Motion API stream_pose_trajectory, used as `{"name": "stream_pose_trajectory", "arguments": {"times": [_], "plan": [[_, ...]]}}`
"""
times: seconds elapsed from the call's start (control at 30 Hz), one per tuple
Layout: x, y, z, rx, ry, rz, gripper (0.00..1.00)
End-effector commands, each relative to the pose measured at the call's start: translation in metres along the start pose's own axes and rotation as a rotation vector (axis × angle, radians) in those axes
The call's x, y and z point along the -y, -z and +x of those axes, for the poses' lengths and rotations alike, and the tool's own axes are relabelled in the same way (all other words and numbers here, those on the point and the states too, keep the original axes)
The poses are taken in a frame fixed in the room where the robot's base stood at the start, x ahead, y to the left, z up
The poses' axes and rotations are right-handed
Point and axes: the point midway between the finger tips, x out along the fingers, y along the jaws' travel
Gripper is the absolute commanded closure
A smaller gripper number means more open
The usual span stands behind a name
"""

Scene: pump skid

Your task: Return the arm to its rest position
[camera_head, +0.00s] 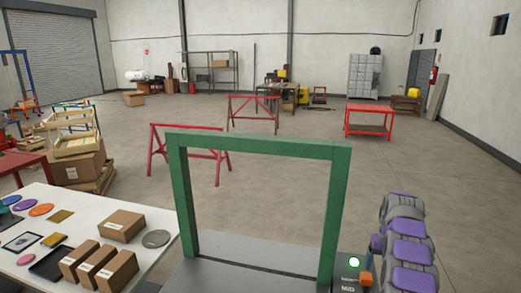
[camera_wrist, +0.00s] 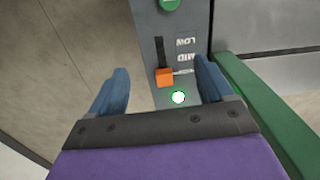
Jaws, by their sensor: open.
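My arm (camera_head: 408,245), purple and grey, is at the lower right in the head view, beside a grey control panel (camera_head: 346,274). In the wrist view my gripper (camera_wrist: 162,72) has its two blue fingers apart and nothing is held between them. An orange slider knob (camera_wrist: 164,78) shows between the fingers in the picture, near the lower end of a dark slot in the panel. I cannot tell the distance between the fingers and the knob. The knob (camera_head: 366,279) also shows in the head view.
A lit white-green lamp (camera_wrist: 178,97) and LOW and MID labels are on the panel. A green frame (camera_head: 341,200) stands upright just left of my arm. A white table (camera_head: 150,262) with boxes is at the lower left. Floor beyond the frame is open before red trestles (camera_head: 218,170).

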Motion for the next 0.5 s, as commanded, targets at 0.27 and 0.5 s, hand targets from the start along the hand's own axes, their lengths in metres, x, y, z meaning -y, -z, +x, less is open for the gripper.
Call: {"name": "stream_pose_trajectory", "arguments": {"times": [0.27,0.5], "plan": [[0.047,-0.04,-0.052,0.018,0.003,-0.034,0.19],[0.082,-0.088,-0.086,0.033,0.004,-0.062,0.19]]}}
